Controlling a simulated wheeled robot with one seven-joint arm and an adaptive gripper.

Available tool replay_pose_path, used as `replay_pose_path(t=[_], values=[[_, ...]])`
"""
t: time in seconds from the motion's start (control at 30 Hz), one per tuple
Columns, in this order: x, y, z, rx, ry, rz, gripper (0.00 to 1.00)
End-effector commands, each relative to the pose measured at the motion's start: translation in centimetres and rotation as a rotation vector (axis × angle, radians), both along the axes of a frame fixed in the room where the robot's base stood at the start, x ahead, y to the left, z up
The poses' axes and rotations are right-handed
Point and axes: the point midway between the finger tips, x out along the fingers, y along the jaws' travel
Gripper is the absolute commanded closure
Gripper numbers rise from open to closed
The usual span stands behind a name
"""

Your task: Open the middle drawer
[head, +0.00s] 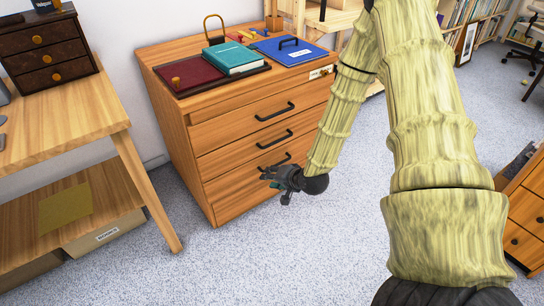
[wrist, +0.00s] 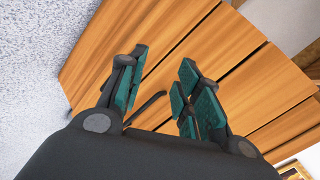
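The wooden cabinet (head: 228,165) has three drawers, each with a dark bar handle. The middle drawer's handle (head: 275,139) is in the middle of its front, between the top handle (head: 275,111) and the bottom handle (head: 276,162). All three drawers look closed. My gripper (head: 272,178) is in front of the cabinet, low near the bottom handle in the head view. In the wrist view my gripper (wrist: 165,85) is open and empty, with teal pads. A dark handle (wrist: 150,106) shows between its fingers, farther off; which drawer it belongs to is hard to tell.
The cabinet top holds a maroon board (head: 200,76), a teal book (head: 232,58) and a blue clipboard (head: 290,50). A wooden desk (head: 85,110) stands at left. Another drawer unit (head: 525,215) is at right. Carpet (head: 260,260) before the cabinet is clear.

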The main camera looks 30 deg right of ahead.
Motion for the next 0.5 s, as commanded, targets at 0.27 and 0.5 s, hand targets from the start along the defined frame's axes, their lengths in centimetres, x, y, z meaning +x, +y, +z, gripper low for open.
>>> replay_pose_path(t=[0.27, 0.5], values=[[4.5, -5.0, -1.7, 0.17, -0.174, -0.131, 0.66], [6.9, -9.0, -1.9, 0.321, -0.31, -0.214, 0.66]])
